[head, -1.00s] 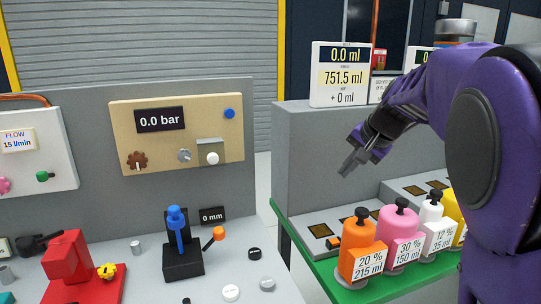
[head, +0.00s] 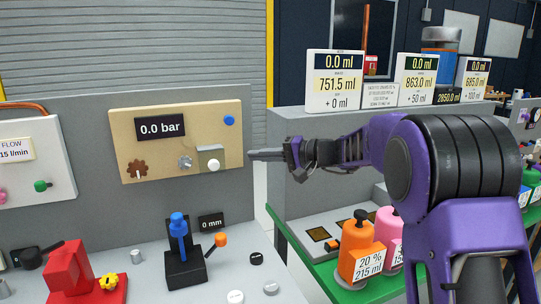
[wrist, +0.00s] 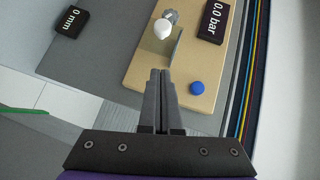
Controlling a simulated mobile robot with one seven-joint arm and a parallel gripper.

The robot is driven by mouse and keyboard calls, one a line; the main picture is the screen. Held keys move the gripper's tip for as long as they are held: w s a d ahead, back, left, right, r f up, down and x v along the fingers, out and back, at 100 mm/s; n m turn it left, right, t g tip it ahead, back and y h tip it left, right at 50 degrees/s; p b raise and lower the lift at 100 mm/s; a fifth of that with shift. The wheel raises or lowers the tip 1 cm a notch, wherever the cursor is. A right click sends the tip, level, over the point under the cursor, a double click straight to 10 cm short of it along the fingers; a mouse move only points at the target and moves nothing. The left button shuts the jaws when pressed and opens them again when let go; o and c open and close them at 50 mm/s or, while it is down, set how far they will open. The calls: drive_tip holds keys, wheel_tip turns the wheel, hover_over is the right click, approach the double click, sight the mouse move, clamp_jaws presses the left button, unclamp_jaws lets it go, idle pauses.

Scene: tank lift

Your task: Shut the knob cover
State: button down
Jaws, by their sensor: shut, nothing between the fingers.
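The knob cover (head: 210,152) is a small grey plate on the beige panel (head: 235,135), just right of a bare metal knob (head: 185,162). It stands open, clear of that knob. A white round knob (head: 213,165) shows at its lower part. In the wrist view the cover (wrist: 176,46) looks narrow, with the white knob (wrist: 163,29) beside it and the metal knob (wrist: 171,15) beyond. My gripper (head: 252,155) is shut and empty, near the panel's right edge, pointing left toward the cover. Its fingertips (wrist: 160,72) appear apart from the cover.
The panel also carries a 0.0 bar display (head: 161,127), a brown knob (head: 137,169) and a blue button (head: 229,120). Below are a black block with a blue lever (head: 180,235) and an orange-tipped lever (head: 221,239). Bottles (head: 360,245) stand on the right bench.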

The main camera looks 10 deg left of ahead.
sight(201, 166)
drive_tip(key=s+a+f, duration=0.1)
drive_tip(key=a, duration=0.6)
drive_tip(key=shift+f, duration=0.4)
drive_tip(key=shift+s+a+b, duration=0.7)
drive_tip(key=shift+a+b, duration=0.05)
drive_tip(key=shift+a, duration=0.35)
drive_tip(key=shift+s+a+b, duration=0.7)
drive_tip(key=shift+a+b, duration=0.05)
drive_tip(key=shift+a, duration=0.35)
drive_tip(key=shift+s+a+b, duration=0.7)
drive_tip(key=shift+a+b, duration=0.05)
drive_tip(key=shift+a, duration=0.35)
